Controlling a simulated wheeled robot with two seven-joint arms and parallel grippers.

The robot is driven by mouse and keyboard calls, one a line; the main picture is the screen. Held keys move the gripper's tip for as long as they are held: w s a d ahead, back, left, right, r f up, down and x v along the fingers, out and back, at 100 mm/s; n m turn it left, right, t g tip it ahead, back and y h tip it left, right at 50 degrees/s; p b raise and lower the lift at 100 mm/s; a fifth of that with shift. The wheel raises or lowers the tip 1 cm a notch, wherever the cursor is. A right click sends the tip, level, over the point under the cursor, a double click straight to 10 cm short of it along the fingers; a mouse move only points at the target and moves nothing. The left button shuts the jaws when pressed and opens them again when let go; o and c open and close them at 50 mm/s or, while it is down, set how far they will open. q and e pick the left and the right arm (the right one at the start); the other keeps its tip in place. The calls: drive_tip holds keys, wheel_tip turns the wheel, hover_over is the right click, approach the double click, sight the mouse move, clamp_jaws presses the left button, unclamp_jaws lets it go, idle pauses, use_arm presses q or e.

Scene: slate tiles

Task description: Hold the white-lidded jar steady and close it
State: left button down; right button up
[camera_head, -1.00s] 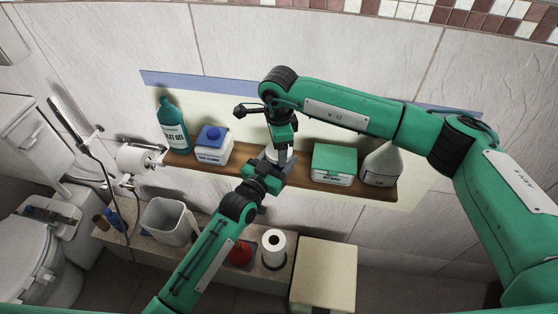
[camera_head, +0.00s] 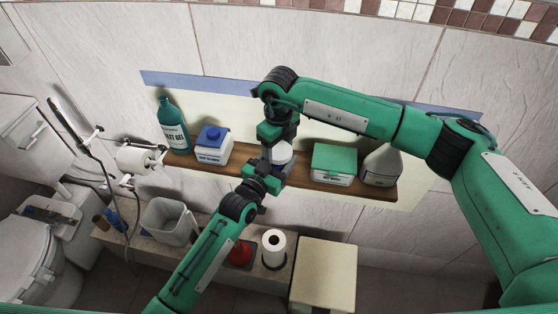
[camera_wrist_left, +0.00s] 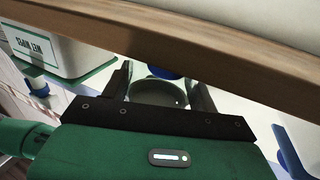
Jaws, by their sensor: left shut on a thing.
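The jar (camera_head: 281,155) stands at the middle of the wooden shelf, showing a white upper part in the head view. The arms hide much of it, and I cannot tell whether its lid is seated. My left gripper (camera_head: 268,172) reaches it from the front and is shut on its body. In the left wrist view, the left fingers (camera_wrist_left: 160,88) stand on either side of the rounded jar body (camera_wrist_left: 158,93). My right gripper (camera_head: 278,139) points down directly over the jar's top. Its fingertips are hidden, so I cannot tell whether they grip the lid.
The wooden shelf (camera_head: 305,182) also carries a teal bottle (camera_head: 173,128), a blue-capped white container (camera_head: 212,150), a green-lidded box (camera_head: 334,164) and a pale bottle (camera_head: 382,166). Below are a bin (camera_head: 168,223), a red object (camera_head: 240,254) and a paper roll (camera_head: 273,246).

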drive_tip(key=o, duration=0.4)
drive_tip(key=shift+r, duration=2.3)
drive_tip(key=shift+c, duration=0.2)
drive_tip(key=shift+r+n, duration=0.25)
drive_tip(key=shift+n, duration=0.75)
drive_tip(key=n, duration=0.2)
drive_tip(key=r+n, duration=0.1)
drive_tip(key=n, duration=0.1)
drive_tip(key=shift+n, duration=0.4)
drive_tip(key=n, duration=0.1)
drive_tip(key=r+n, duration=0.1)
drive_tip(key=n, duration=0.3)
drive_tip(key=r+n, duration=0.1)
drive_tip(key=n, duration=0.2)
